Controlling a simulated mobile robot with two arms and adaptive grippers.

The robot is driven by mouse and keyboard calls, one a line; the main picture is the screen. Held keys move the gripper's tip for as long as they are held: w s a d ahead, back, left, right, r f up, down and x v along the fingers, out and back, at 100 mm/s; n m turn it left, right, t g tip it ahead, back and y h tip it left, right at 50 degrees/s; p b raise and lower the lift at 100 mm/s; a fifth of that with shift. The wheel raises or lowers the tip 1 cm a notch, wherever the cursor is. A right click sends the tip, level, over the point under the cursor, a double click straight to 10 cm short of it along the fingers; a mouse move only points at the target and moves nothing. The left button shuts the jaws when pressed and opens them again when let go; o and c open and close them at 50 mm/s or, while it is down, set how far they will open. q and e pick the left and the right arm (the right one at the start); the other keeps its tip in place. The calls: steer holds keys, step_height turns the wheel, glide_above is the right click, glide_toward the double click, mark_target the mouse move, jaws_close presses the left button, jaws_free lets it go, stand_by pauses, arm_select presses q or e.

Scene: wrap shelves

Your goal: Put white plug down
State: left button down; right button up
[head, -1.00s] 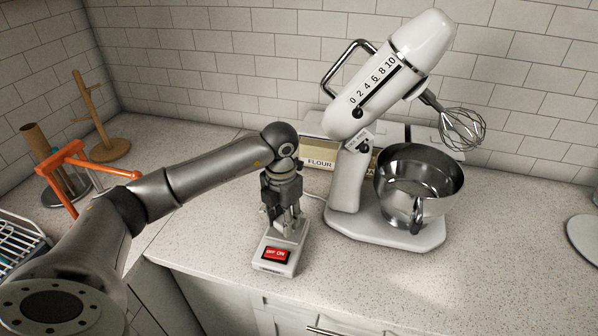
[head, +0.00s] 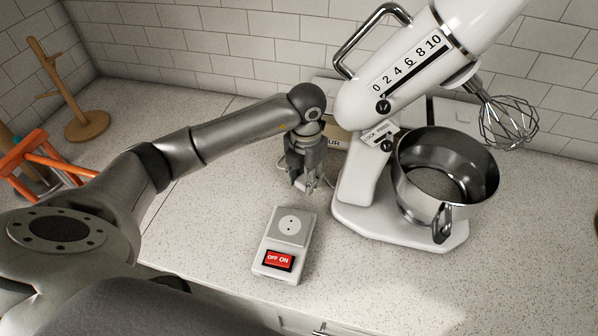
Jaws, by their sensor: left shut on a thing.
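My left gripper (head: 307,186) is shut on the white plug (head: 309,180), which is mostly hidden between the fingers. It is behind and slightly right of the white socket box, low over the counter or at it; I cannot tell whether the plug touches the surface. The socket box (head: 270,248) has a bare round outlet (head: 290,225) and a red OFF/ON switch (head: 278,261). My right gripper is not in view.
A white stand mixer (head: 362,180) with a steel bowl (head: 462,207) stands close to the right of the gripper. A flour box (head: 334,143) is behind. The speckled counter (head: 220,220) is clear left of the socket box. A wooden stand (head: 88,126) is at the far left.

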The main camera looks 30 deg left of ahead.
arm_select(q)
steer(key=shift+w+a+f, duration=0.35)
steer(key=shift+a+f, duration=0.3)
steer(key=shift+f, duration=0.05)
steer(key=shift+w+a+f, duration=0.1)
steer(key=shift+d, duration=0.25)
steer(key=shift+s+d, duration=0.2)
steer(key=shift+d, duration=0.05)
steer(key=shift+s+d+b, duration=0.1)
steer(key=shift+b, duration=0.2)
steer(key=shift+a+f, duration=0.2)
steer(key=shift+f, duration=0.2)
steer(key=c, duration=1.3)
jaws_free()
steer(key=shift+a, duration=0.1)
steer(key=o, duration=0.3)
steer(key=shift+o, duration=0.2)
steer(key=shift+r, duration=0.1)
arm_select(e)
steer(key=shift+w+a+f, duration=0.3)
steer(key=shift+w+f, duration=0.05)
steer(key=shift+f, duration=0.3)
